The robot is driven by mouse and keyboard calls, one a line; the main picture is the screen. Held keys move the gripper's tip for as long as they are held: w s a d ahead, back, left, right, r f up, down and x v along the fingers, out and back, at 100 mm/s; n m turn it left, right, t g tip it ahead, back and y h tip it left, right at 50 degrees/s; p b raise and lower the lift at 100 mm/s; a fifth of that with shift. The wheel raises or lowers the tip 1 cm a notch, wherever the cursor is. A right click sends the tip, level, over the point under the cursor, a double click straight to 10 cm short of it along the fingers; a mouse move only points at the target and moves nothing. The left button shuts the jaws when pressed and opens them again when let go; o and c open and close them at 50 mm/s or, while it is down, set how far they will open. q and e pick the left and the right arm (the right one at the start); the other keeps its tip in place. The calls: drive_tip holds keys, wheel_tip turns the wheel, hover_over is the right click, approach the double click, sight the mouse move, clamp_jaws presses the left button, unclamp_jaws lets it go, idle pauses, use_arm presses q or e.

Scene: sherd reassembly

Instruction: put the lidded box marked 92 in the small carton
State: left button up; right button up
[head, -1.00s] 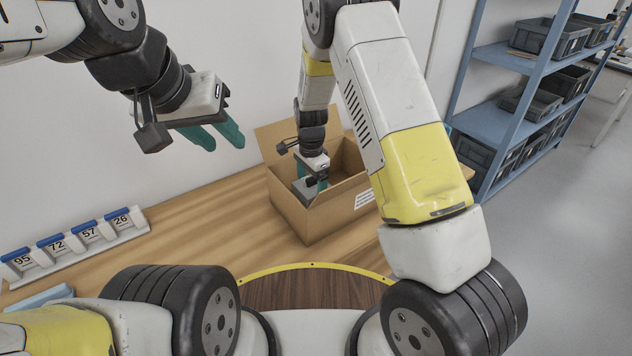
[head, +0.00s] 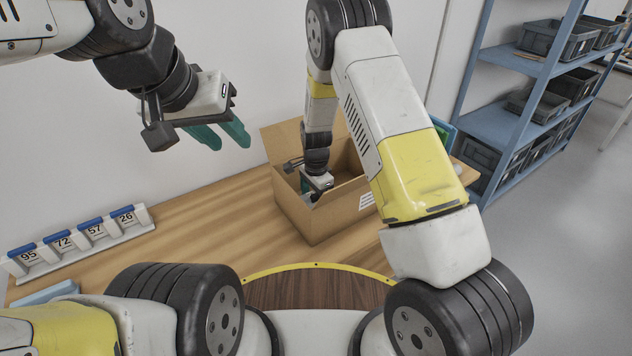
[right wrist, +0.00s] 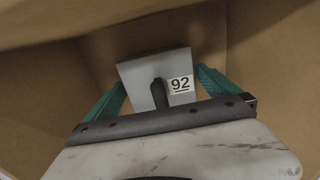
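The small carton (head: 335,216) stands open on the wooden table in the head view, its flaps raised. My right gripper (head: 308,186) reaches down inside it. In the right wrist view the lidded box marked 92 (right wrist: 137,78), grey with a dark knob, sits between the teal fingers of my right gripper (right wrist: 160,88). The fingers lie against its two sides, with brown carton walls around. The carton wall and my gripper hide the box in the head view; its underside is out of sight. My left gripper (head: 220,135) is empty in the air, its fingers apart.
A white rack (head: 85,243) with blue-topped, numbered slots 95, 72, 57 and 26 lies at the table's left. The tabletop (head: 200,232) between rack and carton is clear. A blue shelf (head: 500,125) with grey bins stands right.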

wheel_tip(320, 180, up, 12)
drive_tip(key=shift+f, duration=0.15)
drive_tip(key=s+d+r+n+t+y, duration=0.15)
drive_tip(key=s+d+r, duration=0.25)
drive_tip(key=r, duration=0.6)
drive_tip(key=s+d+r+n+t+y, duration=0.1)
drive_tip(key=s+d+r+n, duration=0.25)
drive_tip(key=r, duration=0.55)
drive_tip(key=s+d+r+n+t, duration=0.2)
drive_tip(key=s+d+r+n, duration=0.1)
drive_tip(key=s, duration=0.6)
drive_tip(key=s+d+r+n+t, duration=0.1)
drive_tip(key=s+d+r+n, duration=0.2)
drive_tip(key=s+r, duration=0.2)
drive_tip(key=s, duration=0.3)
drive_tip(key=shift+s+d+r+n+t, duration=0.2)
drive_tip(key=shift+s+d+n+t, duration=0.15)
drive_tip(key=shift+n, duration=0.05)
